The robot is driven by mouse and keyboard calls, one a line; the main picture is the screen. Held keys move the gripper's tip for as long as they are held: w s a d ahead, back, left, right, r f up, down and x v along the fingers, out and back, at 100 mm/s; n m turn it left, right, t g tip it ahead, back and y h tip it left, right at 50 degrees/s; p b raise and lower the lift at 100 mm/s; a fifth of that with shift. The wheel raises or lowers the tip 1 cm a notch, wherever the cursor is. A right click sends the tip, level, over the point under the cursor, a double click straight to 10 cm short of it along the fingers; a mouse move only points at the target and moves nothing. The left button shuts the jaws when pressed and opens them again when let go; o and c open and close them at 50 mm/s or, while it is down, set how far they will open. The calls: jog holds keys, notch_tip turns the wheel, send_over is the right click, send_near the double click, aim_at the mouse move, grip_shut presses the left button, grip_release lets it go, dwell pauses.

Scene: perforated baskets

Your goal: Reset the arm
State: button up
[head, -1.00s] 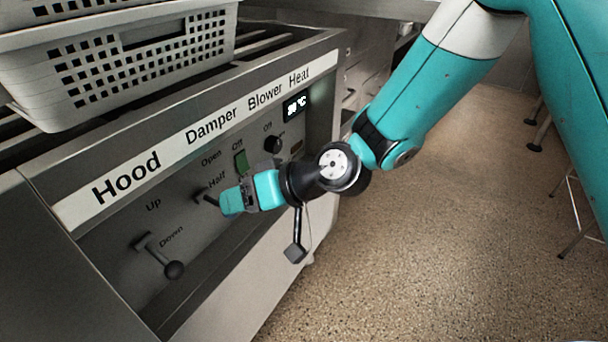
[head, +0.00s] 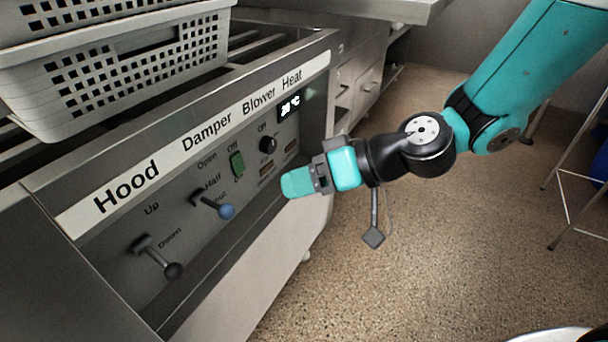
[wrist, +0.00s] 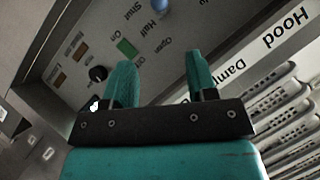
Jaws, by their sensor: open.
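My gripper (head: 297,182) is in front of the right part of the control panel (head: 205,245), clear of it and of its levers. In the wrist view my gripper (wrist: 162,80) shows two teal fingers spread apart with nothing between them. The damper lever (head: 222,209) has a blue knob and points out toward the right. The hood lever (head: 168,266) has a black knob and sits by the "Down" mark. The green blower switch (head: 237,164) and the black heat knob (head: 268,144) are on the panel, untouched by the gripper.
White perforated baskets (head: 120,85) are stacked on top of the machine at the left. A steel cabinet (head: 368,85) stands behind. A metal stool or stand (head: 556,180) is at the right. The speckled floor (head: 420,280) between is open.

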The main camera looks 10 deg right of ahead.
jog(key=s+d+r+g+h, duration=0.25)
jog(key=s+d+h, duration=0.2)
jog(key=s, duration=0.25)
jog(key=s+d+r+g+h, duration=0.1)
jog(key=s+d+r+h, duration=0.25)
jog(key=s+d, duration=0.3)
notch_tip(320, 180, up, 32)
jog(key=s+p, duration=0.1)
jog(key=p, duration=3)
jog(key=shift+a, duration=0.15)
